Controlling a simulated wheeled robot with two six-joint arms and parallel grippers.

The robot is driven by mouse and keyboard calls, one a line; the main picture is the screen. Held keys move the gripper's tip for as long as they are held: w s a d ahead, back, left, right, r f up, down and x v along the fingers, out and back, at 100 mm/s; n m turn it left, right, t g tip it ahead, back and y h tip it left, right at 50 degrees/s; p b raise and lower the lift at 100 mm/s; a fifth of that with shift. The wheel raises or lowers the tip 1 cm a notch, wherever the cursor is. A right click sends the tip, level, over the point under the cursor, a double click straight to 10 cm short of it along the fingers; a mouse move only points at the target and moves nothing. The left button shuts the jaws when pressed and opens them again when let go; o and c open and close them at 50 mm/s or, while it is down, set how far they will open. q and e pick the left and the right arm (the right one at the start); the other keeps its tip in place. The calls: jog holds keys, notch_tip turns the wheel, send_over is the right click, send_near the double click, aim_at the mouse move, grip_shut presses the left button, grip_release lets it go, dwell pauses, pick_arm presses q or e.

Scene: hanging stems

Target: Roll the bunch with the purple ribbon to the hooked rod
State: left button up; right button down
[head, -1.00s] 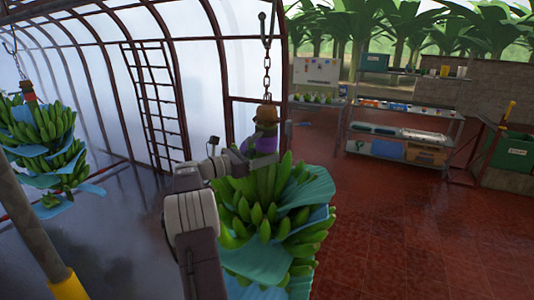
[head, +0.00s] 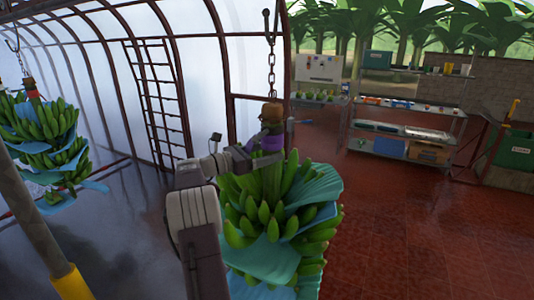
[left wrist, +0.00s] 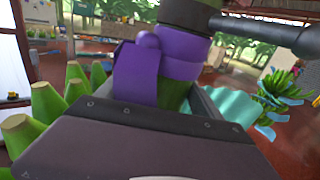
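The bunch with the purple ribbon (head: 268,200) hangs by a chain in the middle of the head view, green fruit with blue-green sheets around it. Its ribbon (head: 270,143) is tied around the stem near the top. My left gripper (head: 252,156) reaches the stem from the left at ribbon height and looks shut on it; the fingertips are mostly hidden. In the left wrist view the purple ribbon (left wrist: 160,75) is close before the gripper. A grey rod (head: 32,225) with a yellow sleeve slants at far left; no hook shows. My right gripper is not in view.
Another bunch (head: 45,140) hangs at the left. A ladder (head: 160,105) leans by the translucent curved wall. Shelves (head: 405,132) with trays stand at the back right, with a green crate (head: 515,150) nearby. The red tiled floor (head: 420,235) is clear at the right.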

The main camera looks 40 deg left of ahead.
pick_arm(q)
jog(key=b+v, duration=0.3)
jog(key=v, duration=0.5)
jog(key=shift+s+a+f, duration=0.1)
jog(key=shift+s+a, duration=0.05)
jog(key=shift+s, duration=0.45)
jog(key=shift+w, duration=0.15)
